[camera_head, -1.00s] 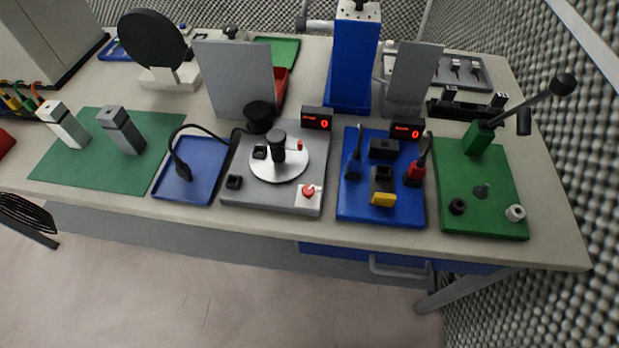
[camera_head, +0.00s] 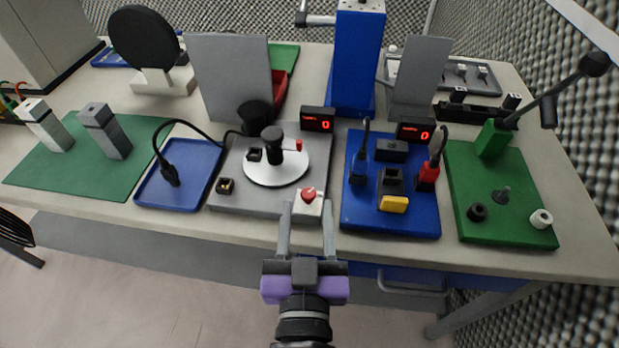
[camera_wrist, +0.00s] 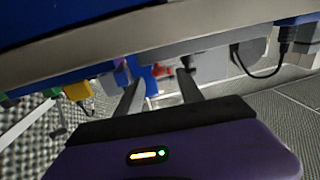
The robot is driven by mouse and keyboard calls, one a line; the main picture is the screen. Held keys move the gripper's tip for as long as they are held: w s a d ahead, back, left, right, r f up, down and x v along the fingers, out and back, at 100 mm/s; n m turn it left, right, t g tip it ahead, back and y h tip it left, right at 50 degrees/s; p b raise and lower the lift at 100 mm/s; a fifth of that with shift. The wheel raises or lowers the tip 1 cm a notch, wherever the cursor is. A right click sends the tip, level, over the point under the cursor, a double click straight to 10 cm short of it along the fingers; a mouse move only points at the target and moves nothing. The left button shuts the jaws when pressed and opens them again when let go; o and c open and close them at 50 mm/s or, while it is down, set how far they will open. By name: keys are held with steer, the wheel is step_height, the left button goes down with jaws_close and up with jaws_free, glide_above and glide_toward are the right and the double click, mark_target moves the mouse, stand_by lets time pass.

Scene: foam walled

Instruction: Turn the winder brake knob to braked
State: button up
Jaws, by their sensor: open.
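The grey station (camera_head: 235,200) has a white turntable disc (camera_head: 258,178) with a black post. At its front right corner a red knob (camera_head: 308,194) sits on a small white plate (camera_head: 312,207); it looks like the winder brake knob, but its label and setting are too small to read. My gripper (camera_head: 308,207) is open and empty, in front of the table edge, its fingertips overlapping the white plate in the head view. Contact cannot be told. In the wrist view the open fingers (camera_wrist: 160,88) point toward the table edge, with a red part (camera_wrist: 161,70) between them.
Right of the station stands a blue board (camera_head: 388,222) with cabled plugs and a yellow block. Farther right is a green board (camera_head: 515,225) with a long lever (camera_head: 560,88). A blue tray (camera_head: 185,190) with a black plug lies left. A drawer handle (camera_head: 410,290) projects below the table.

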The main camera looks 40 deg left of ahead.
mark_target(308, 179)
steer(key=x, duration=0.7)
steer(key=shift+w+a, duration=0.15)
steer(key=shift+w, duration=0.1)
jaws_close()
